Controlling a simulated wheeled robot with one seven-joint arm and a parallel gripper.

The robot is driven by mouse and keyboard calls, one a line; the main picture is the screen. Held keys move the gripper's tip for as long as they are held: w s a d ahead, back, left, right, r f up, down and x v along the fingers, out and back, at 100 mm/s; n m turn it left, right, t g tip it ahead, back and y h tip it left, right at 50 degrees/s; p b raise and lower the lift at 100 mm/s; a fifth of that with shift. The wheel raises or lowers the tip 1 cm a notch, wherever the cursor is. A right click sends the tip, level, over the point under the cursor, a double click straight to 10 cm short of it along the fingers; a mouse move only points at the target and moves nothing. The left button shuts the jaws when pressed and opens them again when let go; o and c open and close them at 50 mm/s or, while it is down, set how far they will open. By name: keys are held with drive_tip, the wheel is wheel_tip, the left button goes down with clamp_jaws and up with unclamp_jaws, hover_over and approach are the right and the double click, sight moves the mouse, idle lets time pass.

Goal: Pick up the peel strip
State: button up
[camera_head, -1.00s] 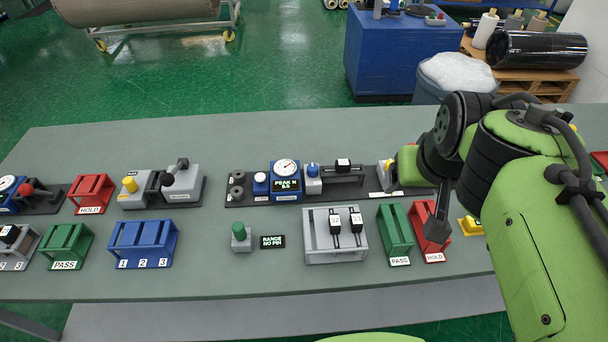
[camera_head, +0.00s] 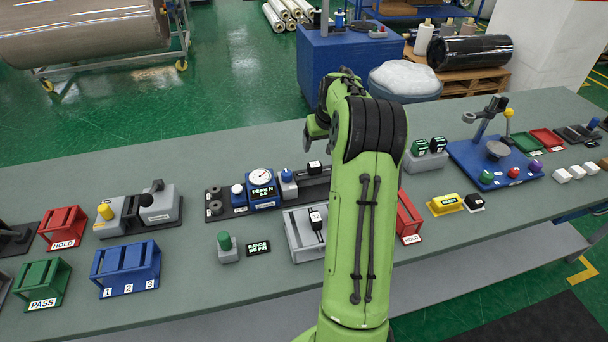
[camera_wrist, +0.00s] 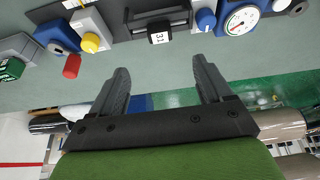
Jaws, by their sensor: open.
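A black tag-like block with a white label reading 31 (camera_wrist: 159,33) lies near the top of the wrist view, on the dark bench tester. In the head view, a black block (camera_head: 315,167) sits on the tester's rail, and a black strip with a white label (camera_head: 317,220) stands in the grey rack (camera_head: 298,239), partly hidden by my arm. I cannot tell which one is the peel strip. My gripper (camera_wrist: 163,82) is open and empty, its fingers pointing towards the tester, apart from the 31 block.
The blue gauge (camera_head: 262,187) reads PEAK N and stands left of the rail. A green button (camera_head: 226,247), red HOLD tray (camera_head: 409,220) and blue numbered tray (camera_head: 126,268) are on the grey bench (camera_head: 200,310). A blue stand (camera_head: 490,165) is at the right.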

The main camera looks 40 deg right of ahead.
sight(315, 164)
drive_tip(key=x, duration=1.3)
drive_tip(key=shift+w+d+f, duration=0.1)
drive_tip(key=shift+w, duration=0.05)
